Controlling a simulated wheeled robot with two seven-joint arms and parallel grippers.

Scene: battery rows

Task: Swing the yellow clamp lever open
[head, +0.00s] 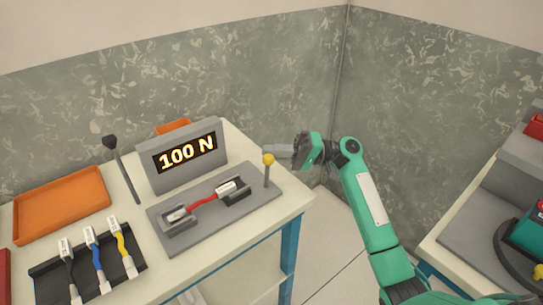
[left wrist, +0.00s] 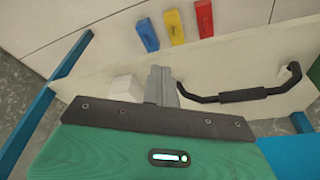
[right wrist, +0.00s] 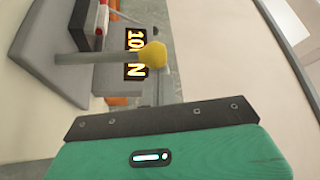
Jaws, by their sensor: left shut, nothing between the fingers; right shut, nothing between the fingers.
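The clamp lever stands upright at the right end of a grey fixture plate (head: 213,221), a grey rod with a yellow knob (head: 268,159) on top. In the right wrist view the yellow knob (right wrist: 153,54) is close in front of the gripper, with its rod running left. My right gripper (head: 268,150) is shut and empty, its fingers pointing left just behind or beside the knob; contact cannot be told. A red cable (head: 204,200) with white ends lies across two dark holders on the plate. My left gripper (left wrist: 160,75) is shut and empty, outside the head view.
A grey display (head: 187,153) reading 100 N stands behind the plate. A black-knobbed lever (head: 110,143), an orange tray (head: 62,204) and a dark rack (head: 48,270) of cables are at left. The left wrist view shows coloured blocks (left wrist: 174,26) and a black handle (left wrist: 243,95).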

